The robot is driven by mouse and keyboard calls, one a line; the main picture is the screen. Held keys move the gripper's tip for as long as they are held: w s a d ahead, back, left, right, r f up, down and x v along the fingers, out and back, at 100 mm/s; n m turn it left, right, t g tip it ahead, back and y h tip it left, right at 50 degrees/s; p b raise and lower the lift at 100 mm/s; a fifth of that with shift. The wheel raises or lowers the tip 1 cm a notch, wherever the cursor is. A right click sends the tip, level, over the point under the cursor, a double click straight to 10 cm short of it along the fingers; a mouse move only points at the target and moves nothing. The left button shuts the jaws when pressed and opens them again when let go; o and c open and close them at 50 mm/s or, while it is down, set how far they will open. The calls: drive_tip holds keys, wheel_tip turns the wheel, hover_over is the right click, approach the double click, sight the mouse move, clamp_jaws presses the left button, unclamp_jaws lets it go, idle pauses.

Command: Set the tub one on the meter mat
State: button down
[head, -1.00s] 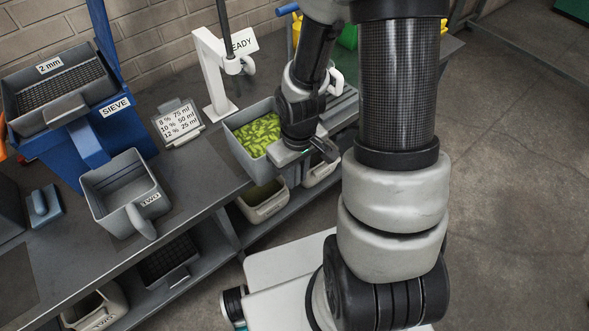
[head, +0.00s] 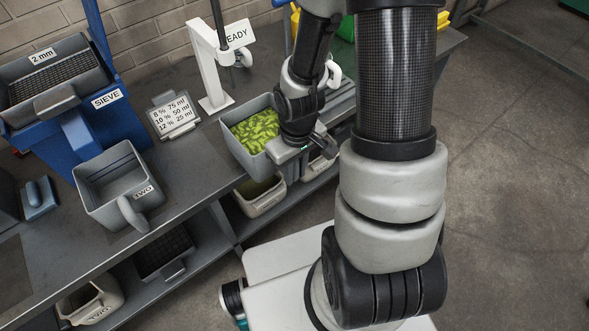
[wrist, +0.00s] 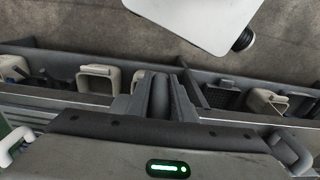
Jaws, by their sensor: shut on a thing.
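A grey tub with bright green pellets (head: 244,152) is at the bench's front edge in the head view. Its label is not readable, so I cannot confirm it is tub one. My gripper (head: 315,150) is at its right side, shut on its handle. The wrist view shows the fingers (wrist: 159,97) closed around a grey handle. I cannot tell whether the tub is clear of the bench. An empty grey tub marked TWO (head: 97,197) stands left on the bench. I cannot identify the meter mat for sure.
A white stand (head: 205,65) with a READY sign (head: 238,34) rises behind the pellet tub. A tilted ratio card (head: 173,117) and a blue sieve (head: 110,125) stand to the left. Bins sit on the lower shelf. Bench space between tub TWO and the pellet tub is clear.

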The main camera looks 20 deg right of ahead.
wheel_tip(320, 180, down, 3)
drive_tip(key=shift+w+r+b, duration=0.15)
drive_tip(key=shift+r+b, duration=0.05)
drive_tip(key=shift+b, duration=0.75)
drive_tip(key=shift+w+a+r, duration=0.1)
drive_tip(key=shift+w+r, duration=0.2)
drive_tip(key=shift+w, duration=0.05)
drive_tip(key=shift+w+a, duration=0.65)
drive_tip(key=shift+w, duration=1.3)
drive_tip(key=shift+w+a, duration=0.6)
drive_tip(key=shift+w, duration=1.3)
drive_tip(key=shift+w+a, duration=0.65)
drive_tip(key=shift+w, duration=1.3)
drive_tip(key=shift+f+b, duration=0.95)
drive_tip(key=shift+b, duration=0.15)
